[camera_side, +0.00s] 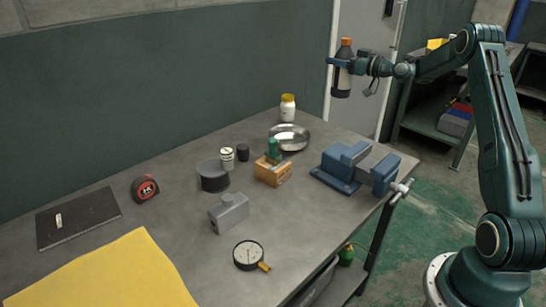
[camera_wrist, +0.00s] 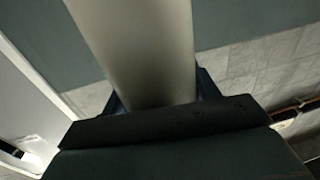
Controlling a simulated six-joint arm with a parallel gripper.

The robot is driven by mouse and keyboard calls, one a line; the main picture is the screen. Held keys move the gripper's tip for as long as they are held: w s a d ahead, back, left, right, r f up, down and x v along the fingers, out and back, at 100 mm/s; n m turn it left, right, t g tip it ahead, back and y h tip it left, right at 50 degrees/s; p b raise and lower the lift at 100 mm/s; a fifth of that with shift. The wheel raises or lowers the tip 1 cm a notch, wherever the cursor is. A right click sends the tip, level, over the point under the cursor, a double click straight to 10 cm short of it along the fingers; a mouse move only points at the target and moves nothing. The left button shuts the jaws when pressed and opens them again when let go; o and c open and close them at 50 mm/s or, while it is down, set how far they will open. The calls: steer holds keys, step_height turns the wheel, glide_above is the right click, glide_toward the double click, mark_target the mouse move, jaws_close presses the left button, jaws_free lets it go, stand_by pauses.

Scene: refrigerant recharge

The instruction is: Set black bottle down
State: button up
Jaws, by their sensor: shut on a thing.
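The black bottle (camera_side: 342,80) has an orange cap and a pale label band. It is upright in the air, beyond the far right end of the workbench and higher than its top. My gripper (camera_side: 338,63) is shut around the bottle's upper body, below the cap. In the wrist view the bottle (camera_wrist: 145,50) shows as a large pale grey cylinder between the blue fingers of my gripper (camera_wrist: 158,95). Its cap and base cannot be made out there.
The grey workbench (camera_side: 190,275) holds a white jar (camera_side: 287,108), a metal bowl (camera_side: 290,138), a blue vise (camera_side: 345,165), a wooden block (camera_side: 272,172), a dark round container (camera_side: 213,177), a gauge (camera_side: 248,255) and a yellow cloth (camera_side: 110,275). Bare bench lies between the gauge and vise.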

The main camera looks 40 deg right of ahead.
mark_target(337, 75)
steer(key=shift+r, duration=0.8)
step_height(337, 75, down, 7)
steer(key=shift+f, duration=0.2)
steer(key=shift+r, duration=0.35)
steer(key=shift+w, duration=0.1)
